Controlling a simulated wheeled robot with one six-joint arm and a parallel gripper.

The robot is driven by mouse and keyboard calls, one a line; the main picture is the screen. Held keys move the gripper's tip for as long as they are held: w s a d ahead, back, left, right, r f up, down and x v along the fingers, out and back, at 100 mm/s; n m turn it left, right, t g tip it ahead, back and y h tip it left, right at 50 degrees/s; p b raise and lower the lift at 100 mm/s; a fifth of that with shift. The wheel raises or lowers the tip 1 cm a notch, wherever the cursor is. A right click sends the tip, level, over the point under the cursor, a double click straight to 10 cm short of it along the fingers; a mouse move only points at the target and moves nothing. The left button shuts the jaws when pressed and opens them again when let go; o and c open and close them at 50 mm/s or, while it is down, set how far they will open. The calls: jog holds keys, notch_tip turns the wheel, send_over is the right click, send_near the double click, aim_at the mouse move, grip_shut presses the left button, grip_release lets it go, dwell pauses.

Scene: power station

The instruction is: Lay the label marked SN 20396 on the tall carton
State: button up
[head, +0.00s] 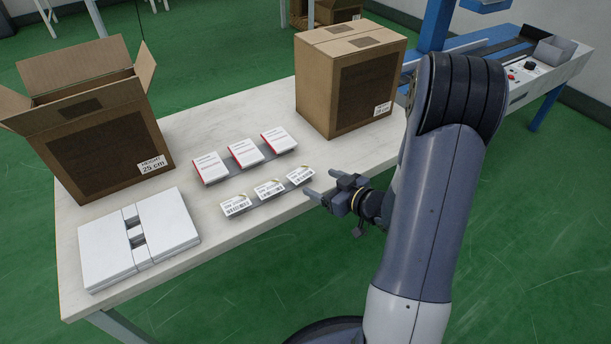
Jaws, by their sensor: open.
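Three small white labels with dark print lie in a row on a grey strip near the table's front edge: a left label (235,205), a middle label (269,188) and a right label (300,176). Their numbers are too small to read, so I cannot tell which is SN 20396. A closed brown carton (317,85) stands at the back right; its own tag is too small to read. An open brown carton (150,132) at the left is marked HEIGHT 25 cm. My gripper (322,184) is open and empty, just right of the right label.
Three white boxes with red edges (245,153) lie behind the labels. White flat panels (96,250) lie at the front left of the pale table (190,268). A conveyor machine (545,75) stands beyond the table at the right.

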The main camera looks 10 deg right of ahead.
aim_at(301, 174)
jog(key=b+x, duration=0.1)
jog(key=x, duration=0.3)
jog(key=b+x, duration=0.1)
jog(key=x, duration=0.4)
jog(key=shift+s+a, duration=0.1)
jog(key=shift+a, duration=0.15)
jog(key=c, duration=0.8)
